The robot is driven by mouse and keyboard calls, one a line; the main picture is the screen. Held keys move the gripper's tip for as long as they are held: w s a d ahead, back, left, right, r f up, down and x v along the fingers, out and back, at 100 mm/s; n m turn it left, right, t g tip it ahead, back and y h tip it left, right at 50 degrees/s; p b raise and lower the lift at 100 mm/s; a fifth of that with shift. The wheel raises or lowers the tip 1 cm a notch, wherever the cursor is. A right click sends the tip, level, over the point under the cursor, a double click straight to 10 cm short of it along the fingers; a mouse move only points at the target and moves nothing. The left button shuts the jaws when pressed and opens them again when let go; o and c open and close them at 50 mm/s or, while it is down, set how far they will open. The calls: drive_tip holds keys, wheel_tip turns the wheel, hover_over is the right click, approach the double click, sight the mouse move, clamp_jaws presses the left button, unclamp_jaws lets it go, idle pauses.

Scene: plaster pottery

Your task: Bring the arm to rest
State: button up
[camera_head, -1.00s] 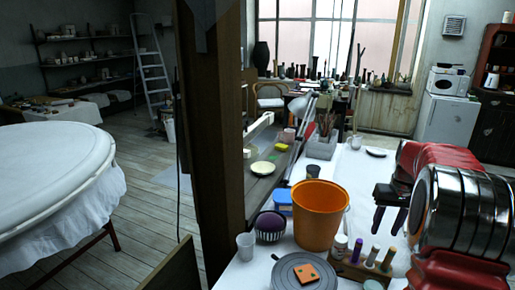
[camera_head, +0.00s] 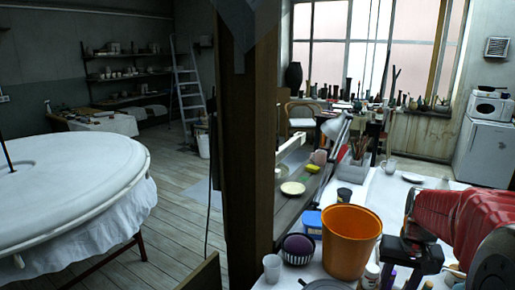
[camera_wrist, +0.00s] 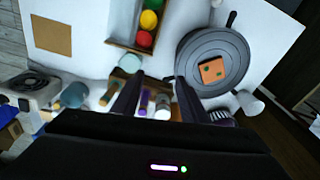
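My red arm (camera_head: 455,225) reaches in from the right of the head view. My gripper (camera_head: 402,278) points down at the end of it, just right of the orange bucket (camera_head: 350,252), over the white-covered table. In the wrist view my gripper (camera_wrist: 157,98) has two dark fingers, clearly apart. Nothing is held between them; small bottles (camera_wrist: 162,108) show beyond the fingers.
A purple ball in a striped cup (camera_head: 298,249), a clear cup (camera_head: 272,268) and a blue tub (camera_head: 312,223) crowd the bucket. A wooden post (camera_head: 248,150) stands left of the table.

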drive_tip(key=s+a+r+n+t, duration=0.2)
drive_tip(key=s+a, duration=0.5)
drive_tip(key=a, duration=0.4)
drive_tip(key=s+a+r+n+t, duration=0.2)
drive_tip(key=s+a+r, duration=0.3)
drive_tip(key=a, duration=0.6)
drive_tip(key=s, duration=0.2)
drive_tip(key=shift+s+n, duration=0.3)
drive_tip(key=shift+n, duration=0.1)
drive_tip(key=shift+c, duration=0.2)
